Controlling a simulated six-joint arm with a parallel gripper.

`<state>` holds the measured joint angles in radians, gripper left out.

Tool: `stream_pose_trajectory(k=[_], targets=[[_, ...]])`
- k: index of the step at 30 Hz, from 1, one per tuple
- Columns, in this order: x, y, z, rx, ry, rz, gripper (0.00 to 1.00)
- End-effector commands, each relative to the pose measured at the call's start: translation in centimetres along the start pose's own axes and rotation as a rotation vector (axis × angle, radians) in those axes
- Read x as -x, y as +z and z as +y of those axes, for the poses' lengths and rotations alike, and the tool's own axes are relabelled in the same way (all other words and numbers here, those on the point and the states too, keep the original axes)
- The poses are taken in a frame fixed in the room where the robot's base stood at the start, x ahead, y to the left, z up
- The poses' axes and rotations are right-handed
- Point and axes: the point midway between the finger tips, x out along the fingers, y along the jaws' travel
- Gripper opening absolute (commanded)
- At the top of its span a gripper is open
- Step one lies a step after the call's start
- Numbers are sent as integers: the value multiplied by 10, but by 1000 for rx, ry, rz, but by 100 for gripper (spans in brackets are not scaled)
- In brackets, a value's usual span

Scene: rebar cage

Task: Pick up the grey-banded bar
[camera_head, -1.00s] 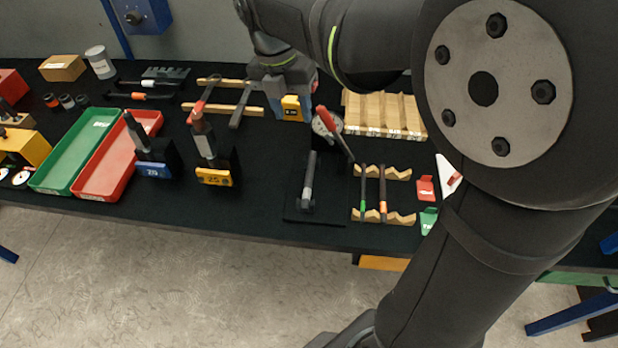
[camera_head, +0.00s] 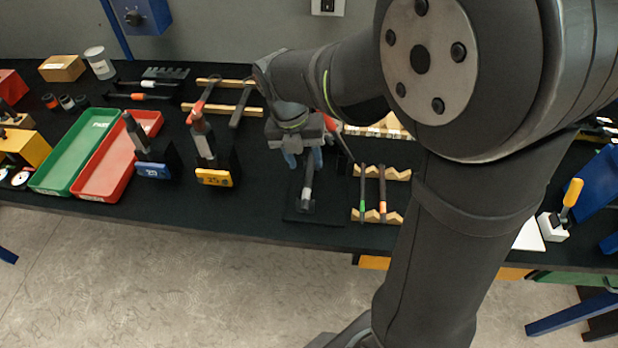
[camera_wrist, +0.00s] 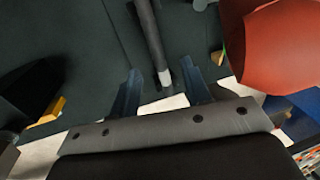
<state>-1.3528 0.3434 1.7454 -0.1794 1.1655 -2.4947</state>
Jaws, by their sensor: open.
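The grey-banded bar (camera_head: 308,180) is a dark rod with a pale grey band near its front end. It lies on a dark plate (camera_head: 325,213) near the table's front edge. My gripper (camera_head: 304,160) is above the bar's rear part, its blue fingers open to either side. In the wrist view the bar (camera_wrist: 148,35) runs between the fingers of my gripper (camera_wrist: 160,68), with its pale band close to the fingertip line. Nothing is held. I cannot tell the exact height of the fingers above the bar. The rear end is hidden behind my gripper in the head view.
A red-handled tool (camera_head: 331,124) stands close behind and right of my gripper; a large red shape (camera_wrist: 275,45) fills the wrist view's right side. A wooden rack (camera_head: 392,174) with green- and orange-banded bars is to the right. A yellow-labelled holder (camera_head: 213,177) is to the left.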

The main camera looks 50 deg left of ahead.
Motion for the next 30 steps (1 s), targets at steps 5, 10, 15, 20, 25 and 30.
stream_pose_trajectory(k=[5, 10, 15, 20, 25, 30], targets=[[-19, 0, 2, 0, -1, 2, 43], [-44, 0, 4, -1, -1, 1, 43], [-53, 0, 4, -1, 1, -1, 43], [-52, 0, 4, -1, 1, -2, 43], [-52, 0, 4, -1, 1, -2, 14], [-52, 0, 4, -1, 1, -2, 0]])
